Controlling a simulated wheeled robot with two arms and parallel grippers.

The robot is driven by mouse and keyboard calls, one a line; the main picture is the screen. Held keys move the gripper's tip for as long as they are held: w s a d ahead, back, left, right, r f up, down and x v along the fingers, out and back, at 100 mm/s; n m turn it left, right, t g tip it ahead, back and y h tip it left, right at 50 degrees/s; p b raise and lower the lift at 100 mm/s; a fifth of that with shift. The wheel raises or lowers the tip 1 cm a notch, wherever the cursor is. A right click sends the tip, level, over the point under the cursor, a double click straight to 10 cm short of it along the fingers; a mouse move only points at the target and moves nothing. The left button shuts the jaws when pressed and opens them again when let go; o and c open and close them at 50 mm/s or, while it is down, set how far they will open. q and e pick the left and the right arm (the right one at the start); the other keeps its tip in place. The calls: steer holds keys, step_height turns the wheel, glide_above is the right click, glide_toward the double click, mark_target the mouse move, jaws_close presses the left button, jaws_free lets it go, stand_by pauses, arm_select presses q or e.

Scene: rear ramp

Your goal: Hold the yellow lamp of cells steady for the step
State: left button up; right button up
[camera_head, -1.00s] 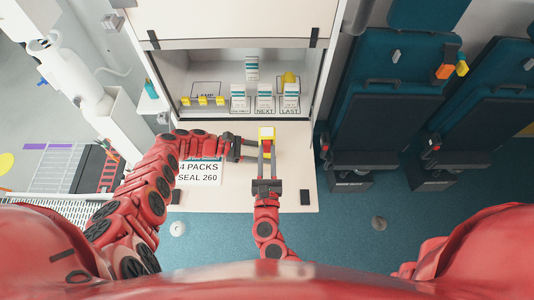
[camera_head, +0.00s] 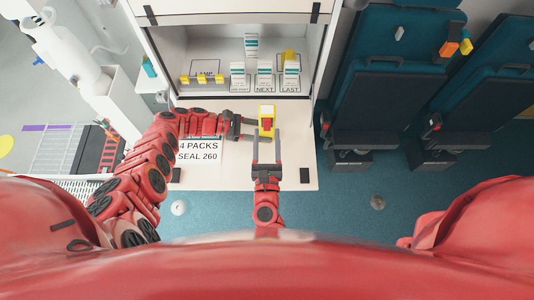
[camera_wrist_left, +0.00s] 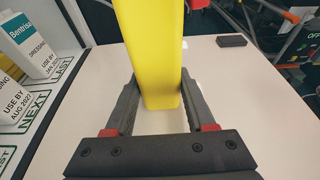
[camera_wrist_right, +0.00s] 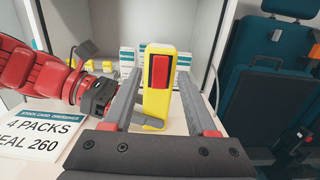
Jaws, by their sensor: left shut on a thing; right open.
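The yellow lamp (camera_head: 267,112) stands upright on the pale counter in the head view, with a red part on its upper face. It also shows in the right wrist view (camera_wrist_right: 158,95) and the left wrist view (camera_wrist_left: 155,60). My left gripper (camera_head: 254,128) reaches in from the left and is shut on the lamp, its fingers on either side of the lower body (camera_wrist_left: 155,95). My right gripper (camera_head: 267,138) is open in front of the lamp, its fingers pointing at it and apart from it in the right wrist view (camera_wrist_right: 158,88).
Several white dressing packs (camera_head: 264,74) stand on labelled spots in the shelf bay behind. Small yellow items (camera_head: 202,78) sit at its left. A printed sign (camera_head: 199,150) lies on the counter. Teal seats (camera_head: 375,75) stand at the right.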

steer(key=s, duration=1)
steer(key=shift+f, duration=0.3)
steer(key=shift+s, duration=0.1)
arm_select(q)
steer(key=o, duration=1.1)
steer(key=shift+c, duration=0.2)
steer(key=shift+a, duration=0.15)
